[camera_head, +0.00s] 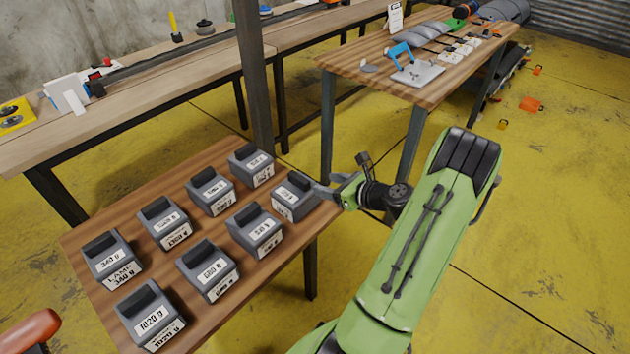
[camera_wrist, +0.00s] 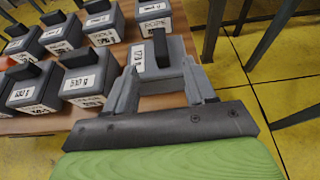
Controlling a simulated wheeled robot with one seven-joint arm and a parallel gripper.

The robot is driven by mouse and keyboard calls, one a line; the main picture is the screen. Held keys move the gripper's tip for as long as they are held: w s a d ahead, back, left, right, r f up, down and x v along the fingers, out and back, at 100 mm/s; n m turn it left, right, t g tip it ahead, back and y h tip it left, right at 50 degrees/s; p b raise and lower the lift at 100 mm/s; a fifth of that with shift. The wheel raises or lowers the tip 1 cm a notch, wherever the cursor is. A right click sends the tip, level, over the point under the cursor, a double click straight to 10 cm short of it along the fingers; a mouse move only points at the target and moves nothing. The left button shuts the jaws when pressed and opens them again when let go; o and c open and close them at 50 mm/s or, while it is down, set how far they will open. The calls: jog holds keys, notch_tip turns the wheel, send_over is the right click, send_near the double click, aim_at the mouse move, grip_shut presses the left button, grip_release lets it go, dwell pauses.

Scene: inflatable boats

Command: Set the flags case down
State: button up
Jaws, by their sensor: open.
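A dark grey case (camera_head: 294,196) with a black handle and white label stands upright on the wooden table, at the right end of the nearer row. It also shows in the wrist view (camera_wrist: 165,68). Its label is too small to read fully, so I cannot confirm it is the flags case. My gripper (camera_head: 320,191) is at this case's right side, low by the table edge. In the wrist view my gripper (camera_wrist: 164,88) has its two fingers apart, one on each side of the case. I cannot tell whether they touch it.
Several similar labelled cases, one marked lamp (camera_head: 111,258), stand in two rows on the table (camera_head: 255,275). A long workbench (camera_head: 150,85) runs behind, by a dark post (camera_head: 254,75). Another table (camera_head: 350,62) with gear stands beyond.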

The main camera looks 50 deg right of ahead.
jog(key=w+a+r+n+g+y, duration=0.1)
jog(key=a+r+n+g, duration=0.3)
jog(key=a+n, duration=0.65)
jog(key=w+a+r+n+g+y, duration=0.25)
jog(key=a+r+n, duration=0.25)
jog(key=a+n, duration=0.5)
jog(key=s+a+r+n+h, duration=0.2)
jog(key=s+a+n, duration=0.4)
jog(key=s, duration=0.3)
jog(key=s+a+r+n+g+h, duration=0.1)
jog(key=s+a+r+n+h, duration=0.1)
jog(key=s+a+r+n, duration=0.3)
jog(key=s+n, duration=0.4)
jog(key=shift+a+r, duration=0.2)
jog(key=shift+a, duration=0.15)
jog(key=shift+g, duration=0.25)
notch_tip(320, 180, up, 10)
jog(key=p, duration=1)
jog(key=shift+r, duration=0.2)
